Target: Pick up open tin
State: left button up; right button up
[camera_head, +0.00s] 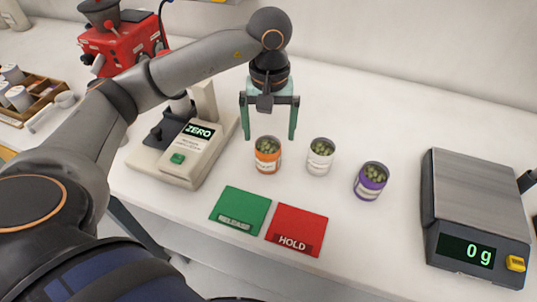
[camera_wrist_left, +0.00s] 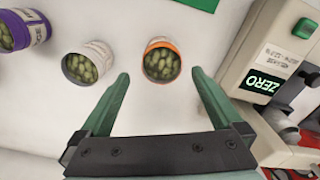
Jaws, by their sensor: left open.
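Three open tins with green contents stand upright on the white bench. The orange-banded tin (camera_head: 268,160) is on the left, the white tin (camera_head: 320,162) in the middle and the purple tin (camera_head: 371,184) on the right. My left gripper (camera_head: 268,138) points down, open and empty, over the far side of the orange tin. In the left wrist view the orange tin (camera_wrist_left: 161,65) shows at the opening between the fingertips (camera_wrist_left: 160,73). The white tin (camera_wrist_left: 89,63) lies just outside one finger, and the purple tin (camera_wrist_left: 22,30) is farther off. My right gripper is out of view.
A device reading ZERO (camera_head: 180,157) stands close left of the orange tin. A green RELEASE mat (camera_head: 240,206) and a red HOLD mat (camera_head: 297,226) lie in front. A scale reading 0 g (camera_head: 476,195) stands right. A red machine (camera_head: 118,45) is back left.

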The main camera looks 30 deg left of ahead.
aim_at(268, 152)
pick_arm(q)
jog(key=shift+s+f+p, duration=0.2)
jog(key=shift+f+p, duration=0.25)
jog(key=shift+f, duration=3.1)
jog(key=shift+c, duration=0.2)
grip_shut()
jog(key=shift+r, duration=0.1)
